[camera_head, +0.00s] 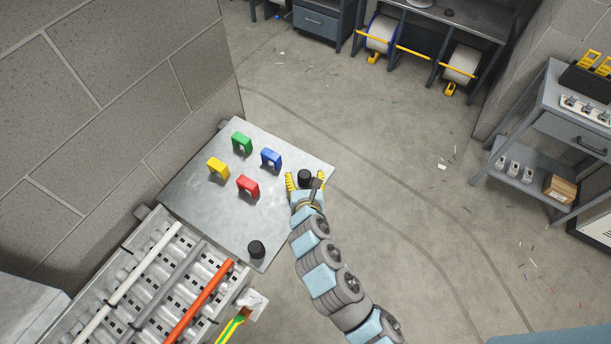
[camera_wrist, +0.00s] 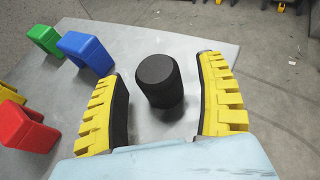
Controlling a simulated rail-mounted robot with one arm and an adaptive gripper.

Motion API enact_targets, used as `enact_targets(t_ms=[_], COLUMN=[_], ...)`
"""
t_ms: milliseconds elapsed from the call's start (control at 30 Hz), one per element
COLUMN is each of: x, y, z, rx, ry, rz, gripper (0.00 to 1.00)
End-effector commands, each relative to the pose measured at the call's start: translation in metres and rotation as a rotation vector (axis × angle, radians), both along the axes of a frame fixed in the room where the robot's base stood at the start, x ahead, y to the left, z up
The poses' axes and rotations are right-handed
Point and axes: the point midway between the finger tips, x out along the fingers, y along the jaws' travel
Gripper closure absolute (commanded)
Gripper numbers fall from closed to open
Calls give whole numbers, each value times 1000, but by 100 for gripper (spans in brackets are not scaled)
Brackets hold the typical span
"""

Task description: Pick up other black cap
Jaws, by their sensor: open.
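One black cap (camera_head: 304,177) stands upright near the right corner of the grey metal plate (camera_head: 205,205). In the wrist view this black cap (camera_wrist: 159,80) stands between the two yellow fingers of my gripper (camera_wrist: 165,105), with a gap on each side. My gripper (camera_head: 306,183) is open and holds nothing. A second black cap (camera_head: 256,249) stands near the front edge of the plate, left of my arm; it is not in the wrist view.
Green (camera_head: 242,142), blue (camera_head: 271,158), yellow (camera_head: 218,168) and red (camera_head: 248,186) blocks stand on the plate, left of my gripper. A rack with white, grey and red rods (camera_head: 200,302) adjoins the plate's front. Open floor lies to the right.

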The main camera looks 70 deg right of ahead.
Motion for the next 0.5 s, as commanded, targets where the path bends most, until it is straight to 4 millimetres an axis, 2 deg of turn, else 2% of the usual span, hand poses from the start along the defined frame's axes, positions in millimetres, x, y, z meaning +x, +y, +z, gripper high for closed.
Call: enact_targets(t_ms=[367,500], x=[3,3], y=[-3,-3], z=[-2,-2], rx=[-1,-1], ry=[1,0], rz=[-1,-1], gripper=[29,69])
